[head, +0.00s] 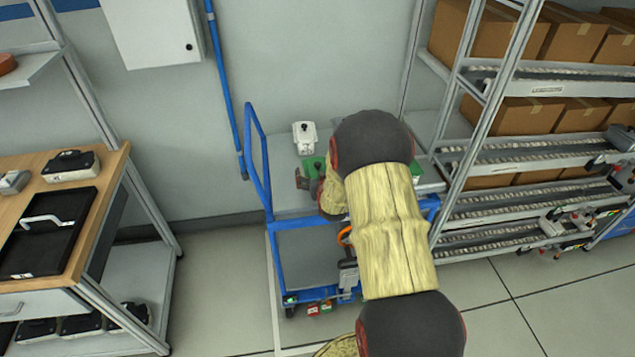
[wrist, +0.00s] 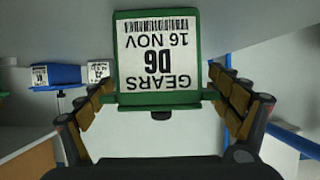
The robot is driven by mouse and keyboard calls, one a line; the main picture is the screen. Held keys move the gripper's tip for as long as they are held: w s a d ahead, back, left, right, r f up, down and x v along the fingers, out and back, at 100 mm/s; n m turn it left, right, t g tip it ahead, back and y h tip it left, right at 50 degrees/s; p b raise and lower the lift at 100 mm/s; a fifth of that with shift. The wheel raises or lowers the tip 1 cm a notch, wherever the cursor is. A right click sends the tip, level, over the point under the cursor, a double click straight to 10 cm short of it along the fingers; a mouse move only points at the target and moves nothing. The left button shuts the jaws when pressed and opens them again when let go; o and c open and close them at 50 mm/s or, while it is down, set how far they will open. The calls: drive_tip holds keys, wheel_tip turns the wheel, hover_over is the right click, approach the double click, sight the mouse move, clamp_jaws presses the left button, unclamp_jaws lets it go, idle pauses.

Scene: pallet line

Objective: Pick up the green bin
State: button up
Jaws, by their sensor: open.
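The green bin (wrist: 208,50) shows in the wrist view straight ahead, with a white label on its face reading GEARS, D6, 16 NOV upside down. In the head view green parts (head: 313,163) show beside my arm, which hides most of that spot. My gripper (wrist: 162,84) is open, its fingers to the left and right of the bin's lower edge in the wrist view. I cannot tell whether they touch it. In the head view my gripper (head: 312,182) is partly hidden by my wrist.
A blue cart (head: 267,190) stands below my arm. A white device (head: 305,137) is behind it. A roller rack (head: 500,150) with cardboard boxes is at right, a wooden workbench (head: 112,165) at left. A blue labelled object (wrist: 62,75) is left in the wrist view.

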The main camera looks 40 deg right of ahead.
drive_tip(key=shift+w+d, duration=0.1)
drive_tip(key=shift+w, duration=0.05)
drive_tip(key=shift+c, duration=1)
drive_tip(key=c, duration=1.5)
drive_tip(key=shift+c, duration=0.5)
drive_tip(key=shift+r, duration=0.15)
